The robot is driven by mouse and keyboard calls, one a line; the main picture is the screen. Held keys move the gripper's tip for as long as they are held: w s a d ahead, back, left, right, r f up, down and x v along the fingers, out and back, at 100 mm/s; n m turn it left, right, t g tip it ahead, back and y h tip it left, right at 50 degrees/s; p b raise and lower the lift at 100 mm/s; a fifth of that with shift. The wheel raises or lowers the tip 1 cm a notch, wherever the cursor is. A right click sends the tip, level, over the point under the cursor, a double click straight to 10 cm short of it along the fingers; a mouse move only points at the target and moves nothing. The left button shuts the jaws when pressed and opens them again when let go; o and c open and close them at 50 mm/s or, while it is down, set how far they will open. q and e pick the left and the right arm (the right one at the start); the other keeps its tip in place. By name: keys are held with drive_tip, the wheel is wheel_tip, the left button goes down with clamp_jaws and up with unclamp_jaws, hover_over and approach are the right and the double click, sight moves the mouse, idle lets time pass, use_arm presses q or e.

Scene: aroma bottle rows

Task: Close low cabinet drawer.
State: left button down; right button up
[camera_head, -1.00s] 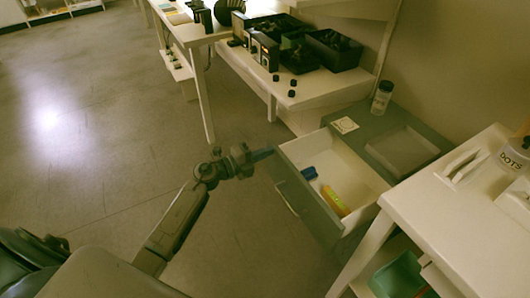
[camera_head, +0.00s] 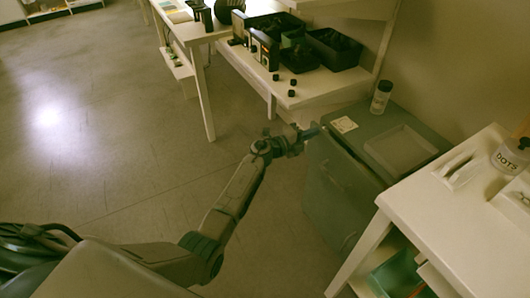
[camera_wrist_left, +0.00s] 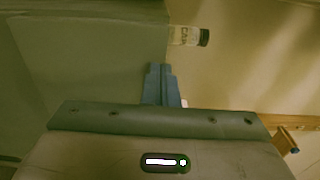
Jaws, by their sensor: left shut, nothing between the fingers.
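The low grey cabinet (camera_head: 413,118) stands between the white tables. Its drawer front (camera_head: 345,185) now sits close against the cabinet body, and the drawer's inside is hidden. I cannot tell whether a thin gap is left. My left gripper (camera_head: 312,132) is at the upper left corner of the drawer front, with its blue fingertips shut and empty. In the left wrist view the shut fingers (camera_wrist_left: 161,84) point at the grey cabinet surface (camera_wrist_left: 85,60); contact is not clear. My right gripper is out of view.
A small labelled bottle (camera_head: 381,97), a white card (camera_head: 344,124) and a shallow tray (camera_head: 402,150) are on the cabinet top. A white table (camera_head: 425,215) stands close at the right. Open floor (camera_head: 110,130) lies to the left.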

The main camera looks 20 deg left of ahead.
use_arm(q)
drive_tip(key=x, duration=0.3)
drive_tip(key=shift+w+d+r, duration=0.1)
drive_tip(key=shift+r, duration=0.15)
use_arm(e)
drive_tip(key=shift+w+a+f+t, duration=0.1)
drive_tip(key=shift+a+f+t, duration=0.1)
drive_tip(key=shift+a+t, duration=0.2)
